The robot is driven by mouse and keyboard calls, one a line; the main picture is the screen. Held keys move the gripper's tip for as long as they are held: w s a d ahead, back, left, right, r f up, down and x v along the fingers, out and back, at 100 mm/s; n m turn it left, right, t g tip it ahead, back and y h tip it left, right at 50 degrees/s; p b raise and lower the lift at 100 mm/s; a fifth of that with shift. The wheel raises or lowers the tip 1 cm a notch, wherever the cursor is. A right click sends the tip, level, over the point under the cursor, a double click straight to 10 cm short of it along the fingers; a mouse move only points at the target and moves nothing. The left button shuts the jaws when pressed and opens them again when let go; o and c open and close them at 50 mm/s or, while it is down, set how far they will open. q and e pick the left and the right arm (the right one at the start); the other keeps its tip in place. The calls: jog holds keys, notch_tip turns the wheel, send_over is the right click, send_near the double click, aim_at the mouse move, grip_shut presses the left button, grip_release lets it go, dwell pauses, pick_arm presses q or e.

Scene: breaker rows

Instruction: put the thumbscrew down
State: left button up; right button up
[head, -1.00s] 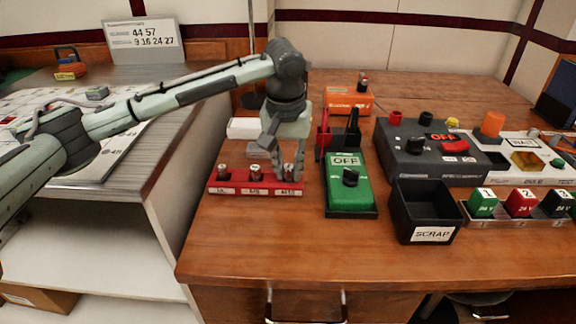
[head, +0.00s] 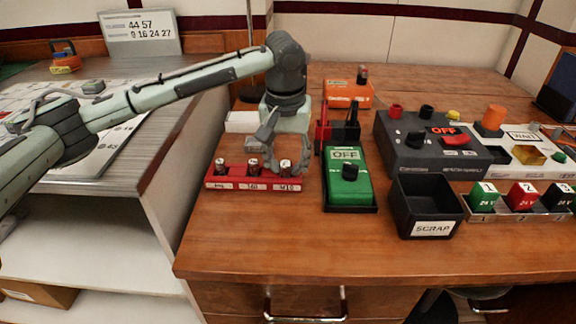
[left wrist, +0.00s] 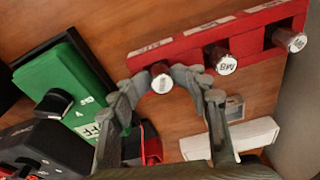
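A red rack (head: 230,184) on the brown table holds three thumbscrews in a row. The left one (head: 219,166), the middle one (head: 253,167) and the right one (head: 285,167) all stand upright with pale caps. In the left wrist view, the rack (left wrist: 185,46) runs across the top and the thumbscrew at its near end (left wrist: 161,82) lies between my fingers. My left gripper (head: 276,158) is just above and behind that rack end, with its fingers spread apart around the thumbscrew, seemingly not squeezing it. My right gripper is not in view.
A green OFF switch box (head: 349,190) stands right of the rack, with a black-and-red holder (head: 337,133) behind it. A black SCRAP bin (head: 425,206) is further right. A white block (head: 243,122) lies behind the rack. The table in front is clear.

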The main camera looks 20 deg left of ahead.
aim_at(286, 167)
pick_arm(q)
notch_tip(286, 167, up, 12)
jog(key=s, duration=0.1)
jog(key=shift+d, duration=0.15)
jog(key=shift+r, duration=0.1)
jog(key=shift+c, duration=0.3)
dwell(1.0)
